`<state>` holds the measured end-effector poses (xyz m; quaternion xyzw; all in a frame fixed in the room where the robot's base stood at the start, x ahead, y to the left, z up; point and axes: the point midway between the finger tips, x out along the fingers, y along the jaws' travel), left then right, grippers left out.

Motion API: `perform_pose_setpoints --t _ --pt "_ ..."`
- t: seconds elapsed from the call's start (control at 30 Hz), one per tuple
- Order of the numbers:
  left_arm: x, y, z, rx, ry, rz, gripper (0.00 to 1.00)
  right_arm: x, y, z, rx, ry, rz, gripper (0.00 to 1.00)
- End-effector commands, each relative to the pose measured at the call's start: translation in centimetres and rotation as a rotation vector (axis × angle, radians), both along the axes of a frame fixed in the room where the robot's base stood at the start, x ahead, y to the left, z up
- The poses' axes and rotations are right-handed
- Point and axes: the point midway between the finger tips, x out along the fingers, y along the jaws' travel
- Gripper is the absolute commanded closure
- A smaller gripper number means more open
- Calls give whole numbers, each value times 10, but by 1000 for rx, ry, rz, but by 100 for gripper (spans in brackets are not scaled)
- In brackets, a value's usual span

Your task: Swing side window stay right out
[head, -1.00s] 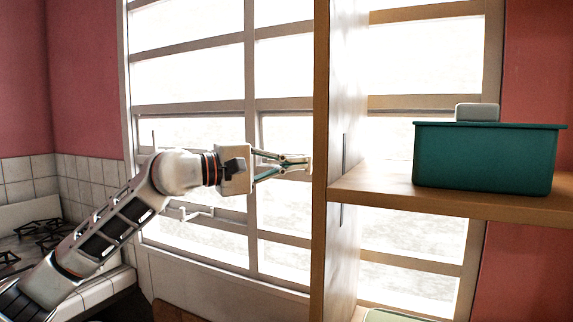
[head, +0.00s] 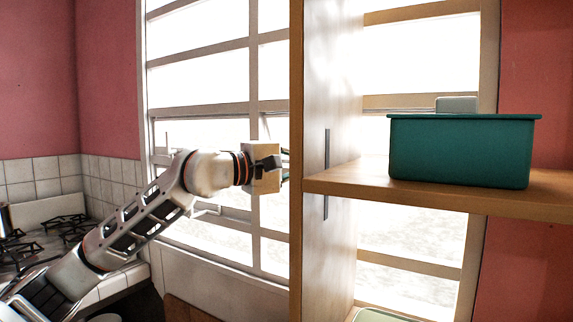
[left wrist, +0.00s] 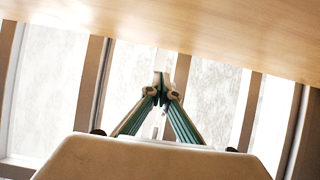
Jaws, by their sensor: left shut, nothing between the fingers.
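The side window (head: 215,75) has white frames and bright panes behind my left arm. A thin pale bar (head: 207,209) shows on it below my left forearm; it may be the stay, but I cannot tell for sure. My left gripper (head: 286,165) is level with the shelf board, by the left edge of the shelf upright, which hides its fingertips in the head view. In the left wrist view its two green-sided fingers (left wrist: 162,92) meet at the tips, shut and empty, with window bars and panes beyond. My right gripper is not in view.
The wooden shelf upright (head: 297,245) stands close beside my left gripper. A shelf board (head: 350,184) holds a teal box (head: 460,155) with a grey block (head: 457,104) above its rim. A wooden surface (left wrist: 200,30) crosses the top of the left wrist view. A stove (head: 65,228) is at left.

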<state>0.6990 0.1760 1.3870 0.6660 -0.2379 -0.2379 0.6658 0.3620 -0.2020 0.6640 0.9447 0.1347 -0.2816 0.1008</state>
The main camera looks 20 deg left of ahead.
Motion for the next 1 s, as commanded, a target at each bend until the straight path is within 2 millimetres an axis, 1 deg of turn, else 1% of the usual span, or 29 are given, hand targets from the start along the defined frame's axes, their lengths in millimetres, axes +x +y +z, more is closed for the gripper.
perform_pose_setpoints --t 0.1,0.3,1.0 --pt "3 -5 -1 0 0 0 100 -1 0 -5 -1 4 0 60" --pt "8 -11 0 1 -1 1 100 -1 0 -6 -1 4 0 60" --pt "8 -11 0 0 0 1 100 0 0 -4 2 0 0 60"
